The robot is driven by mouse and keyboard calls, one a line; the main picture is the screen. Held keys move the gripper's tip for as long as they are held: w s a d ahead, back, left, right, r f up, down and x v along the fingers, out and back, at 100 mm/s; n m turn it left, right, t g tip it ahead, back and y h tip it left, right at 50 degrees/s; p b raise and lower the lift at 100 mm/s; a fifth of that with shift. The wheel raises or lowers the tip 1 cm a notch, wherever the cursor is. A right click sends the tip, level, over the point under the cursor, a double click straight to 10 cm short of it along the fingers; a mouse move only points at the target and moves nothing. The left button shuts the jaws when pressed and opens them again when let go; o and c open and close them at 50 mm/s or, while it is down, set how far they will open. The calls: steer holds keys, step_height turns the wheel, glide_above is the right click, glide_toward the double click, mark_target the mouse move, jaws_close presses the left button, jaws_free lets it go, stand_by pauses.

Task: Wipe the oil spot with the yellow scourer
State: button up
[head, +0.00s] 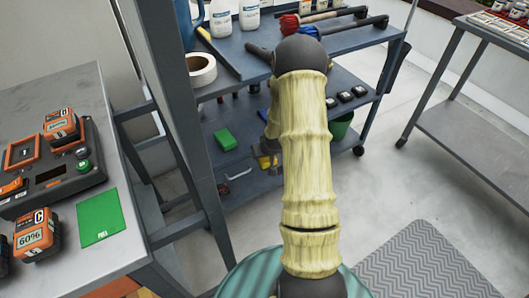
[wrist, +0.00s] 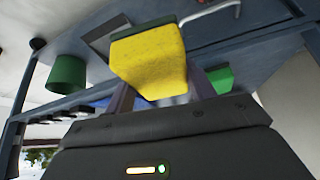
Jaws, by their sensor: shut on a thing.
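The yellow scourer (wrist: 150,60) is a thick block with a dark layer along one edge. My gripper (wrist: 160,92) is shut on it, with one finger on each side, in the wrist view. In the head view, my gripper (head: 267,149) is largely hidden behind my own pale arm, and a bit of the scourer (head: 265,162) shows low by the blue cart's lower shelf. I cannot make out the oil spot in either view.
The blue cart (head: 222,44) carries a tape roll (head: 201,69), white bottles and brushes. A green block (head: 224,140) lies on its lower shelf; a green bin (head: 342,125) stands beyond. A bench (head: 85,85) with chargers is left, a metal table (head: 455,110) right.

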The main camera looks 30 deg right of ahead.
steer(key=o, duration=0.4)
steer(key=c, duration=0.3)
steer(key=shift+a+r+p, duration=0.3)
steer(key=shift+p, duration=0.25)
steer(key=shift+n+y, duration=0.3)
steer(key=shift+n, duration=0.3)
steer(key=a+r+p, duration=0.1)
steer(key=a+p, duration=0.2)
steer(key=p, duration=0.2)
steer(key=s+a+r+p, duration=0.1)
steer(key=a+r+p, duration=0.1)
steer(key=p, duration=0.3)
steer(key=s+a+r+p, duration=0.1)
steer(key=a+r+p, duration=0.1)
steer(key=a+p, duration=0.2)
steer(key=shift+s+r+p, duration=0.1)
steer(key=shift+r+p, duration=0.05)
steer(key=shift+p, duration=0.6)
steer(key=shift+n, duration=0.3)
steer(key=s+a+r+p, duration=0.2)
steer(key=p, duration=0.3)
steer(key=s+a+r+p, duration=0.2)
steer(key=a+p, duration=0.1)
steer(key=p, duration=0.2)
steer(key=s+a+r+p, duration=0.3)
steer(key=p, duration=0.2)
steer(key=shift+a+p, duration=0.15)
steer(key=shift+p, duration=0.2)
